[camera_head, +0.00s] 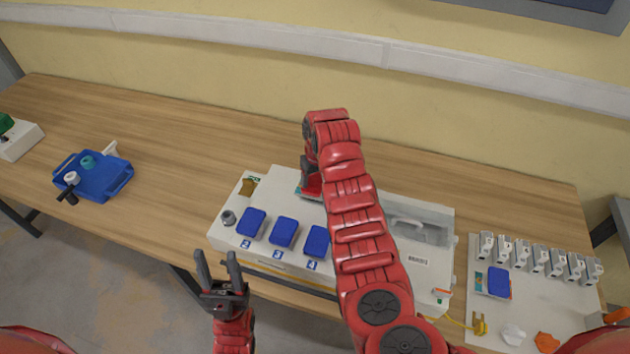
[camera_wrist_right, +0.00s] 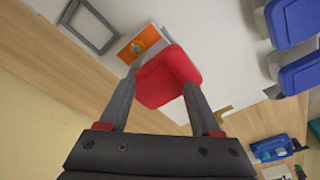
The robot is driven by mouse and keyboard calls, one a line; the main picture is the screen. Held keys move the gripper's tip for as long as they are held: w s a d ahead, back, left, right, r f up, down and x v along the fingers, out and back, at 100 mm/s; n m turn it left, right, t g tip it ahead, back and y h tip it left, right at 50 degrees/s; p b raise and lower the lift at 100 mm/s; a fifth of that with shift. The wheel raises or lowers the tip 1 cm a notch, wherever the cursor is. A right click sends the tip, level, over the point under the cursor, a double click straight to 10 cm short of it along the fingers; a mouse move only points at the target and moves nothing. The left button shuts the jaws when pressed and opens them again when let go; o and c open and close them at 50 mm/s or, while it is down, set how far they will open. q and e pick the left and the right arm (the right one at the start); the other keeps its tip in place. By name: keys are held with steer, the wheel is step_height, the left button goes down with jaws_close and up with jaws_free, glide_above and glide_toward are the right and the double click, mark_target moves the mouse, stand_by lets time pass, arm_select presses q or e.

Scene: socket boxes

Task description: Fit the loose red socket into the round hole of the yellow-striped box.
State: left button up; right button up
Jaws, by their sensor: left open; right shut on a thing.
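The red socket (camera_wrist_right: 167,76) is between the fingers of my right gripper (camera_wrist_right: 161,82) in the right wrist view, with the white box top behind it. In the head view my right arm reaches over the white box (camera_head: 262,182), and its gripper is over the back part of the box, mostly hidden by the arm. A yellow stripe (camera_head: 268,268) runs along the box's front. I cannot make out the round hole; the arm covers part of the top. My left gripper (camera_head: 218,268) is open and empty in front of the box.
Several blue-lidded sockets (camera_head: 284,232) and a grey round fitting (camera_head: 229,217) are on the box top. A blue tray (camera_head: 94,177) lies to the left. A white panel (camera_head: 500,310) with several grey modules is at the right. The table between tray and box is clear.

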steer(key=shift+f, duration=0.1)
steer(key=shift+f+b, duration=0.4)
steer(key=shift+f, duration=0.15)
steer(key=o, duration=1.5)
